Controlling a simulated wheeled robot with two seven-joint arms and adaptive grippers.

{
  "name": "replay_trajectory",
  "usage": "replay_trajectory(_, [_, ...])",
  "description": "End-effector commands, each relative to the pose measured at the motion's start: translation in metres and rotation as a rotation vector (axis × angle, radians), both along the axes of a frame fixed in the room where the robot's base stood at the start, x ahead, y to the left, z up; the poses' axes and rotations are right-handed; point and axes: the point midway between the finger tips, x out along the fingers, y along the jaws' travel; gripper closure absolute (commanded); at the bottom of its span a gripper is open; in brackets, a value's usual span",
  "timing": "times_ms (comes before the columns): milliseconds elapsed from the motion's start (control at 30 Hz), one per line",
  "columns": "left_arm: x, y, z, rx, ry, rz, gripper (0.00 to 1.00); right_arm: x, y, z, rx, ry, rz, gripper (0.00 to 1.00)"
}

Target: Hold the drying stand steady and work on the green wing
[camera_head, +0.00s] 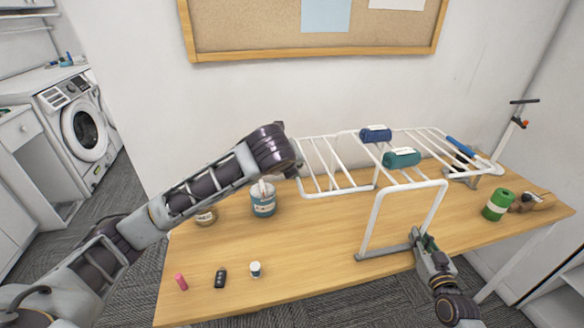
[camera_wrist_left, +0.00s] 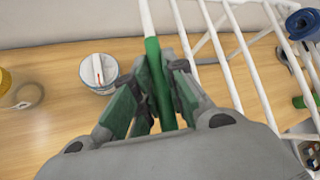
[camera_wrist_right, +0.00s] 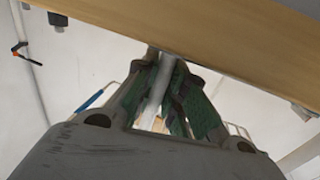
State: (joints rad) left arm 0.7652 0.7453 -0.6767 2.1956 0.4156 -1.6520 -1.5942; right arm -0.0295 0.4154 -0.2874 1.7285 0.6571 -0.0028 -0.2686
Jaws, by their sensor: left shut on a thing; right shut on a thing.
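The white drying stand (camera_head: 364,228) stands on the wooden table, with a wing (camera_head: 312,180) extending left and a blue-marked wing (camera_head: 461,147) at right. In the left wrist view, my left gripper (camera_wrist_left: 162,75) is shut on the green-sleeved bar of the green wing (camera_wrist_left: 154,55). The arm mostly hides that grip in the head view. My right gripper (camera_head: 424,240) is shut on the stand's lower frame at the table's front edge; a pale bar shows between its fingers in the right wrist view (camera_wrist_right: 160,75). A blue roll (camera_head: 375,134) and a teal roll (camera_head: 401,157) lie on the stand.
A teal-labelled tin (camera_head: 263,200) and a jar (camera_head: 205,216) stand beneath my left arm. A pink tube (camera_head: 181,282), black key fob (camera_head: 220,278) and small bottle (camera_head: 255,269) are near the front left. A green can (camera_head: 497,205) stands at right. The table's front middle is clear.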

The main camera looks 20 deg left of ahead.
Motion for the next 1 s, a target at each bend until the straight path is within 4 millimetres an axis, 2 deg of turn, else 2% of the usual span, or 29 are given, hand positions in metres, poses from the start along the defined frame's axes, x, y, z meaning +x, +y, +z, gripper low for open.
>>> replay_trajectory(367, [-0.0005,-0.0015,0.0008,-0.002,0.001,-0.004,1.00,-0.0004,0.0010,-0.0003,-0.001,0.001,0.002,1.00])
replay_trajectory(400, [-0.0005,-0.0016,0.0007,-0.002,0.001,-0.004,0.84,-0.0004,0.0010,-0.0004,-0.001,0.001,0.002,1.00])
replay_trajectory(467, [-0.0005,-0.0017,0.0006,-0.002,0.001,-0.004,0.77,-0.0004,0.0010,-0.0003,-0.001,0.001,0.002,1.00])
replay_trajectory(1000, [-0.0068,-0.0013,0.0063,-0.001,0.001,-0.002,0.77,-0.0003,0.0004,-0.0004,0.000,0.001,0.001,1.00])
